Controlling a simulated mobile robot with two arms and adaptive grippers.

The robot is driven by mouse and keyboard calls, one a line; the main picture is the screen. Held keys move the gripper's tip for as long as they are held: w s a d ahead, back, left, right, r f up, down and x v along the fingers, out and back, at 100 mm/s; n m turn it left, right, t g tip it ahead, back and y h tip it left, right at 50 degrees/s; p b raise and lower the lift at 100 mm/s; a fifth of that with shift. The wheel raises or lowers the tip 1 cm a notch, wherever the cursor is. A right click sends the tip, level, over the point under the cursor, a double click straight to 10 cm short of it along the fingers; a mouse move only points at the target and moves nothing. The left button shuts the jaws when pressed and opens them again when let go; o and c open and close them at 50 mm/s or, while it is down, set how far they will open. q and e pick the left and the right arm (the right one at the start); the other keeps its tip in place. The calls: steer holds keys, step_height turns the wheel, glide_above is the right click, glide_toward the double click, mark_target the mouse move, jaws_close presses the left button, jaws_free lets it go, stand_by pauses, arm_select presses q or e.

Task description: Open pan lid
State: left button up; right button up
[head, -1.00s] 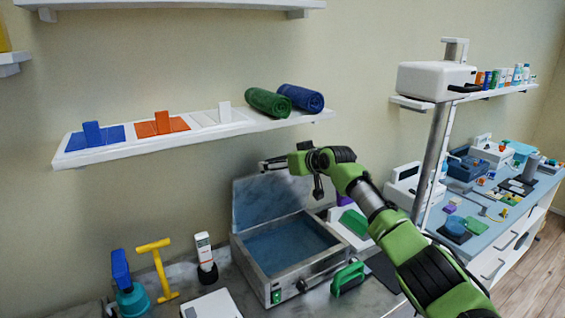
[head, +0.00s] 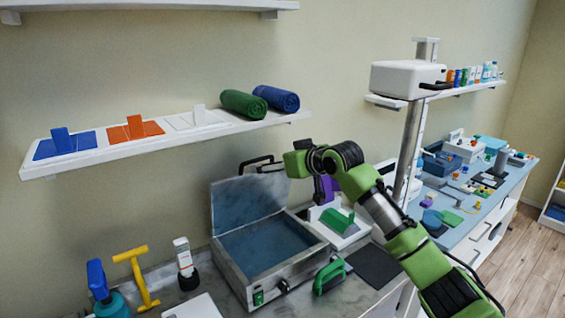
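The pan is a grey metal box (head: 285,283) with a blue-grey inside, standing on the counter against the wall. Its lid (head: 238,205) is raised and stands steeply at the back, so the inside is exposed. My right gripper (head: 258,165) is at the lid's upper edge, reaching in from the right with its dark fingers pointing left. Whether the fingers touch the lid or close on anything is unclear at this size. My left gripper is not in view.
A green-handled block (head: 330,277) stands right of the box. A yellow T-shaped tool (head: 137,278) and a white bottle (head: 183,257) stand left. A wall shelf (head: 90,158) with rolled towels is above. A grey post (head: 409,150) rises at right.

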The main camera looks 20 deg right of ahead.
steer(key=shift+v, duration=1.45)
